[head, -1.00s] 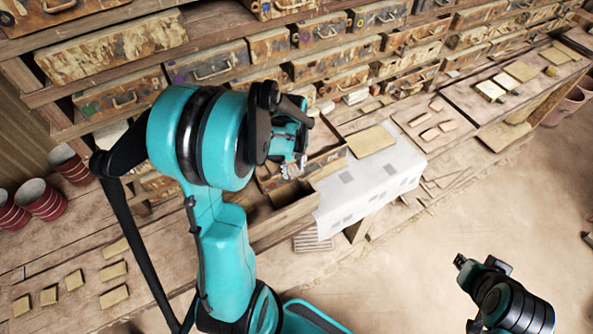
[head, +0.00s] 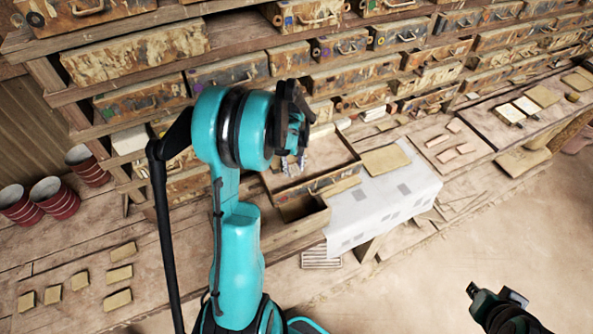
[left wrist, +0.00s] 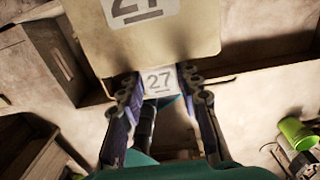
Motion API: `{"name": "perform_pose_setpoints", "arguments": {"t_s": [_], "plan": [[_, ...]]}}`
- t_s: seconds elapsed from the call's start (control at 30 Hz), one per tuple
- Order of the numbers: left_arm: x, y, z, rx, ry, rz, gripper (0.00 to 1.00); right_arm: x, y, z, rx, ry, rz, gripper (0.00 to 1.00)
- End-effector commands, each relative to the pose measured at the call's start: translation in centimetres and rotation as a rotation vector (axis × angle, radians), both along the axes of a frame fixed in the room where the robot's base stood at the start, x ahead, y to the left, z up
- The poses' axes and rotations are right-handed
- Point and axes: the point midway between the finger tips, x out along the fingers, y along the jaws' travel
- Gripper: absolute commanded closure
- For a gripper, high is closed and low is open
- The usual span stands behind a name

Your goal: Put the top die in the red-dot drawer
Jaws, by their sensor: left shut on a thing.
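My left gripper (head: 293,165) is over the wooden bench at the shelf front, above an open, box-like wooden drawer (head: 303,208). In the left wrist view the left gripper (left wrist: 160,88) is shut on a small pale piece marked 27 (left wrist: 160,79), which I take as the die's tab. A larger tan plate (left wrist: 195,45), also marked 27, is just beyond the fingers; whether the two are joined is unclear. The held piece is hidden in the head view. I cannot pick out a red dot on any drawer. My right gripper (head: 473,290) hangs at the lower right, its fingers unclear.
Shelves of worn drawers (head: 140,98) fill the back. A white sheet (head: 375,205) hangs over the bench with a tan slab (head: 386,160) at its back edge. Red pots (head: 52,197) stand at left, several tan tiles (head: 118,300) at lower left. The floor at right is clear.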

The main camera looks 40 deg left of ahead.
Motion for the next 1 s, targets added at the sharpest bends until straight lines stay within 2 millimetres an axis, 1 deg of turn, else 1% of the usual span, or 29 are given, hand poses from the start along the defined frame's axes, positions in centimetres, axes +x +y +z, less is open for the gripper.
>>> {"name": "perform_pose_setpoints", "arguments": {"t_s": [0.03, 0.1, 0.4, 0.63, 0.97, 1.0], "plan": [[-0.1, -0.1, -1.1, -0.001, 0.0, -0.001, 1.0, 0.0, 0.0, -1.1, 0.0, 0.0, 0.0, 0.84], [-0.1, -0.1, -1.8, -0.001, 0.0, -0.001, 1.0, 0.0, 0.0, -1.8, 0.0, 0.0, 0.0, 0.84], [-0.1, -0.2, -4.4, -0.001, 0.0, -0.001, 1.0, 0.0, 0.0, -4.1, 0.0, 0.0, 0.0, 0.84], [-0.1, -0.2, -5.3, -0.001, 0.0, -0.001, 1.0, 0.0, 0.0, -4.9, 0.0, 0.0, 0.0, 0.84], [-0.1, -0.2, -5.4, -0.001, 0.0, -0.001, 1.0, 0.0, 0.0, -4.9, 0.0, 0.0, 0.0, 0.84], [-0.1, -0.2, -5.4, -0.001, 0.0, -0.001, 0.64, 0.0, 0.0, -4.9, 0.0, 0.0, 0.0, 0.84]]}}
